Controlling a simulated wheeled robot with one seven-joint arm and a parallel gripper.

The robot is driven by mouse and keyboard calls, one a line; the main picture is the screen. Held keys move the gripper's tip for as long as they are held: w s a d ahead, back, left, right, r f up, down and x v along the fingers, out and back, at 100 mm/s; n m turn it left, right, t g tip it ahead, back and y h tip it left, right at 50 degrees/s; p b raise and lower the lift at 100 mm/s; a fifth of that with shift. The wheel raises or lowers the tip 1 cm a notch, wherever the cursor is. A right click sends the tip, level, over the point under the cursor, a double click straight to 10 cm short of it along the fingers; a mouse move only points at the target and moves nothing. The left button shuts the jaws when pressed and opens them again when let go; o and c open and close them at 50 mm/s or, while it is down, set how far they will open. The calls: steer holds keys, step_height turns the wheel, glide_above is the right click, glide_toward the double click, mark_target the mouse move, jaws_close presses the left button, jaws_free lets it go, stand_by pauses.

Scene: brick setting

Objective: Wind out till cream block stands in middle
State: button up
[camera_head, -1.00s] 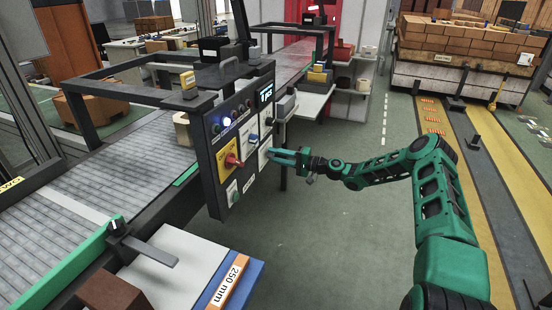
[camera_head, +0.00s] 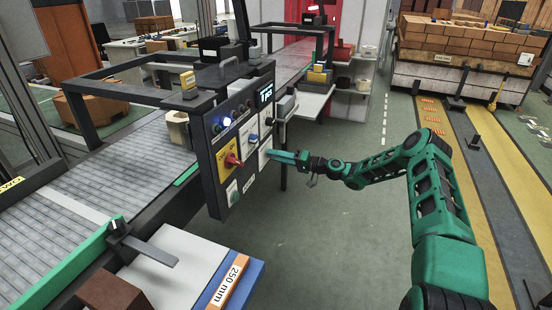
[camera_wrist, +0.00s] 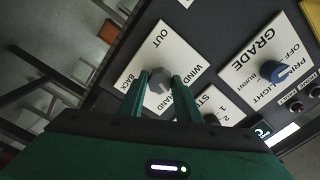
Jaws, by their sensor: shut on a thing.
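The cream block (camera_head: 177,129) is on the grey roller conveyor (camera_head: 110,170), just left of the dark control panel (camera_head: 236,140), which hides part of its surroundings. My gripper (camera_head: 273,154) is at the panel's right-hand side. In the wrist view, my gripper (camera_wrist: 160,84) is shut on a grey faceted knob (camera_wrist: 158,83), one finger on each side. The knob sits on a white plate (camera_wrist: 182,52) marked OUT, BACK and WIND, with part of the lettering hidden by the fingers.
A blue GRADE knob (camera_wrist: 275,71) is beside the held knob. The panel also carries a red switch on a yellow plate (camera_head: 229,150). Green floor (camera_head: 330,225) is clear around my arm.

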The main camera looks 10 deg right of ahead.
steer(key=shift+s+a+f, duration=0.15)
steer(key=shift+f, duration=0.25)
steer(key=o, duration=1)
steer(key=shift+o, duration=0.3)
steer(key=shift+r, duration=0.15)
steer(key=shift+r, duration=0.1)
steer(key=v, duration=1)
steer(key=shift+d, duration=0.4)
